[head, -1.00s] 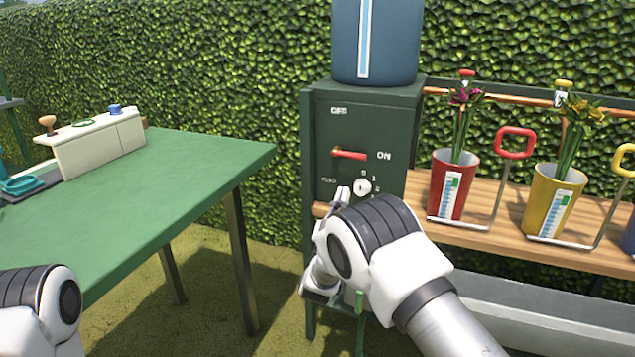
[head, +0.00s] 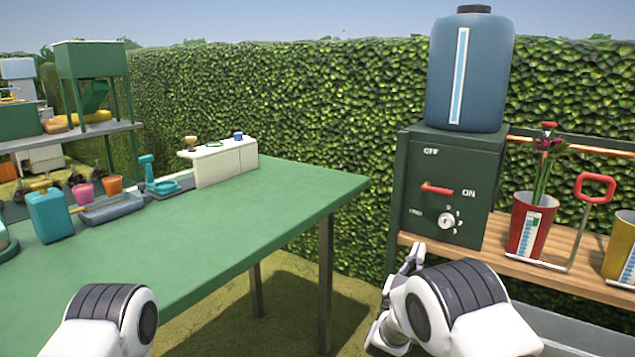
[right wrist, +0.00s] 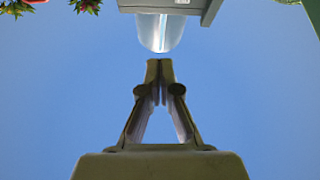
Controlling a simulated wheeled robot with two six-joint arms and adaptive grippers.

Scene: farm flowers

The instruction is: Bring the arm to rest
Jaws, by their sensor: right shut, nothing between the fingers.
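My right gripper (head: 412,258) is in the head view below the dark green control box (head: 408,190), in front of it and apart from it. In the right wrist view, the right gripper (right wrist: 160,68) is shut, with its fingertips together and nothing between them. The box carries a red lever (head: 437,189) pointing toward ON and a white dial (head: 446,221). Part of my left arm shows at the lower left of the head view; its gripper is out of sight.
A blue tank (head: 485,75) stands on the box. A wooden shelf (head: 505,252) at right holds a red pot (head: 527,235) and a yellow pot (head: 618,258). A green table (head: 270,215) fills the left, with a teal container (head: 50,215) and a cream block (head: 225,163).

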